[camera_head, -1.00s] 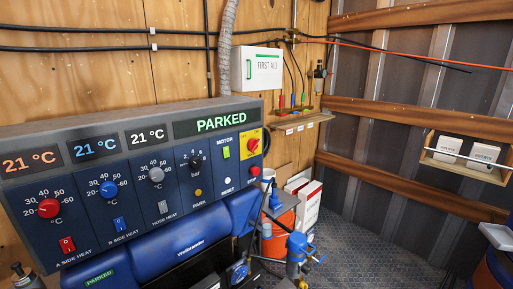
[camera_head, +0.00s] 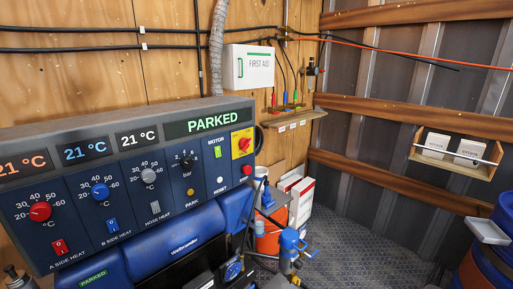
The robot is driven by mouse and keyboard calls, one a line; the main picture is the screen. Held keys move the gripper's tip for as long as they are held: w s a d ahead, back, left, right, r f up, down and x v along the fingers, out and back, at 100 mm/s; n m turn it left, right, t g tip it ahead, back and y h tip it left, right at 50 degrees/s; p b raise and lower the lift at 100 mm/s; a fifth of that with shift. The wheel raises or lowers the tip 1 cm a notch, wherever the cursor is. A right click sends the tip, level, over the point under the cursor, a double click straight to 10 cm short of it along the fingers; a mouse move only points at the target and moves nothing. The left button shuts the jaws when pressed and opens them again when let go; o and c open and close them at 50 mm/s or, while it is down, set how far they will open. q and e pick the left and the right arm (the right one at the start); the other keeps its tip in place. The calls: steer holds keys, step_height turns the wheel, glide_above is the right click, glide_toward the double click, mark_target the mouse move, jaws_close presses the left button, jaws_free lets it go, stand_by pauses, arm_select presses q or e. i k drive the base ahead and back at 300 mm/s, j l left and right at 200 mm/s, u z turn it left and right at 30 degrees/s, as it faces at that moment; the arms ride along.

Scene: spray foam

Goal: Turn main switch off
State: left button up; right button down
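The main switch (camera_head: 243,144) is a red rotary knob on a yellow plate at the upper right end of the dark blue control panel (camera_head: 130,185). Its exact handle angle is too small to tell. The display (camera_head: 209,121) above the panel reads PARKED. A green motor switch (camera_head: 218,152) sits left of the main switch, and a red stop button (camera_head: 246,170) sits below it. Neither of my grippers shows in the head view.
A white first aid box (camera_head: 249,67) hangs on the wooden wall above the panel. A small shelf (camera_head: 293,118) with colored tools is to its right. Blue drums (camera_head: 497,240) stand at the right edge. The floor (camera_head: 370,245) between is clear.

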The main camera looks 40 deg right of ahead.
mark_target(245, 143)
steer(key=k+l+z, duration=0.15)
steer(key=z, duration=0.3)
steer(key=k+l+z, duration=0.1)
steer(key=z, duration=0.35)
steer(key=k+l+z, duration=0.1)
steer(key=l+z, duration=0.3)
steer(key=j, duration=0.1)
